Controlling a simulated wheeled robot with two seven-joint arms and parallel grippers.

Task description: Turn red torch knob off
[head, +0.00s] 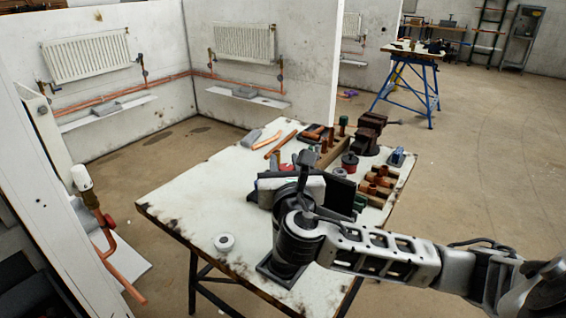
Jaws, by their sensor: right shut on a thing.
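My right gripper (304,172) is over the middle of the white worktable (190,205), with its arm coming in from the right. It is shut at the work, but its dark hand and wrist hide most of what is between the fingers. A small red part (286,167) shows just left of the fingers, close beside them. I cannot make out the torch knob or its angle, as the hand covers that spot. My left gripper is not in view.
A red-and-black round tin (349,162) and a wooden rack of copper fittings (376,185) stand right of the hand. A vise (369,133) is at the back. Copper pipes (282,144) lie at the back left.

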